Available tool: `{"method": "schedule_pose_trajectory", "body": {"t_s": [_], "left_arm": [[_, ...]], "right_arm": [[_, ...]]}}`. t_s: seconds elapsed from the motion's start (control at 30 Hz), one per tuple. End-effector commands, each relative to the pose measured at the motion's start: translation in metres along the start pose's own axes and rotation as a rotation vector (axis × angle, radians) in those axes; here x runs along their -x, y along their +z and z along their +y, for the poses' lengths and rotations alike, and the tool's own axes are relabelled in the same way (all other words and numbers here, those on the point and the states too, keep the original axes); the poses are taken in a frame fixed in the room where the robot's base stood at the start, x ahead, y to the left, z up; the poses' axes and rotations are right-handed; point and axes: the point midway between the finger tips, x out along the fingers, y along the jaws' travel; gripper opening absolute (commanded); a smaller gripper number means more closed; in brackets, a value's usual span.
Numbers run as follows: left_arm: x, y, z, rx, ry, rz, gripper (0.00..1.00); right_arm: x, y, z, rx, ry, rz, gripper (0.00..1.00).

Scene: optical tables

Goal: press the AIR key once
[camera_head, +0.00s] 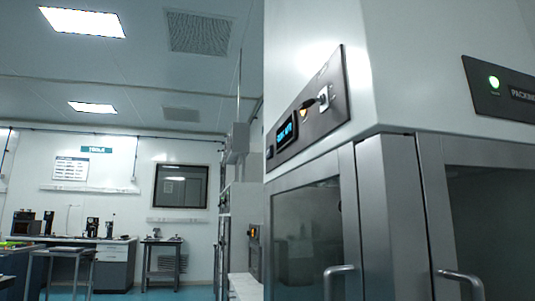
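A dark control panel (337,75) sits high on the left face of a tall light-grey cabinet (408,65). It carries a small display (286,132) with blue digits, an orange-lit element (303,113) and a pale square key or switch (323,99). Their labels are too small to read, so I cannot tell which one is the AIR key. A second dark panel (510,83) on the right face has a round green light (494,82) and partly cut-off lettering. Neither of my grippers is in view.
Metal-framed glass doors with bar handles (338,270) (461,277) are below the panels. At the far left are a workbench (110,262) with equipment, a small stand (162,243) and a dark window (181,186). Blue floor shows between them.

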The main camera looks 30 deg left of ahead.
Motion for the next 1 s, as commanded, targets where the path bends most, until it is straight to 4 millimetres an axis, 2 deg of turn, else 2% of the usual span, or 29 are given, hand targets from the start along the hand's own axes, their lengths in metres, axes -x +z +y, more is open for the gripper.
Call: {"method": "schedule_pose_trajectory", "body": {"t_s": [0.03, 0.3, 1.0], "left_arm": [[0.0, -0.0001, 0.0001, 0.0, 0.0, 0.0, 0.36], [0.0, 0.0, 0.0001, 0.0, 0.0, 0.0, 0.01], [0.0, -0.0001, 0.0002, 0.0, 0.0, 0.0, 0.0]], "right_arm": [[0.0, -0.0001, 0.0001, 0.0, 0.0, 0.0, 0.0], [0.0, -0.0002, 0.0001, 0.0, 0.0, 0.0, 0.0], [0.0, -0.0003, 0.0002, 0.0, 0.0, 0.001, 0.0]]}}
